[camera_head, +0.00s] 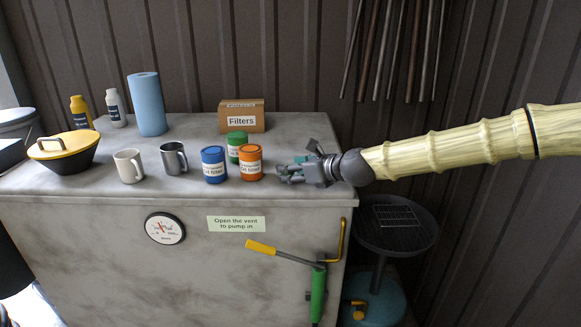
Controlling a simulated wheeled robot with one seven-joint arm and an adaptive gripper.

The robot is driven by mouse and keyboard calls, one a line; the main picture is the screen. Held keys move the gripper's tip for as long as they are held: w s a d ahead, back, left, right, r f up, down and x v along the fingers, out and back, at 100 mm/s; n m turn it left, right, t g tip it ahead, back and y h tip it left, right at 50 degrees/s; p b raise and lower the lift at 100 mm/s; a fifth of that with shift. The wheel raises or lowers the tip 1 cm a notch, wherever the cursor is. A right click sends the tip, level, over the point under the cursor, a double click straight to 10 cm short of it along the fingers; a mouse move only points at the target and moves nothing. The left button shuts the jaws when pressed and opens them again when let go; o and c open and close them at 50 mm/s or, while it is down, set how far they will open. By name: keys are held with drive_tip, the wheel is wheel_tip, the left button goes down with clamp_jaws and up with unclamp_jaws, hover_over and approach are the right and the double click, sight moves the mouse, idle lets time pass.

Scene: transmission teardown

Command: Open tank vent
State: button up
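A grey tank-like cabinet (110,240) carries a label (236,224) reading "Open the vent to pump in". A lever with a yellow grip (261,247) joins a green upright handle (318,295) on its front, beside a bent yellow pipe or rod (342,240). I cannot tell which part is the vent. A small yellow fitting (358,308) shows low on the right, by a teal vessel (385,300). My gripper (284,174) points left over the top's right end, just right of the orange can (250,162). Its finger gap is too small to read, and I see nothing held.
A blue can (214,165), green can (236,142), metal mug (174,158), white mug (129,166) and yellow-lidded bowl (63,146) stand on top. A Filters box (242,118) and blue roll (148,105) are behind. A dark round drain pan (392,230) stands right.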

drive_tip(key=shift+w+a+f, duration=0.2)
drive_tip(key=shift+w+a, duration=0.15)
drive_tip(key=shift+a, duration=0.05)
drive_tip(key=c, duration=1)
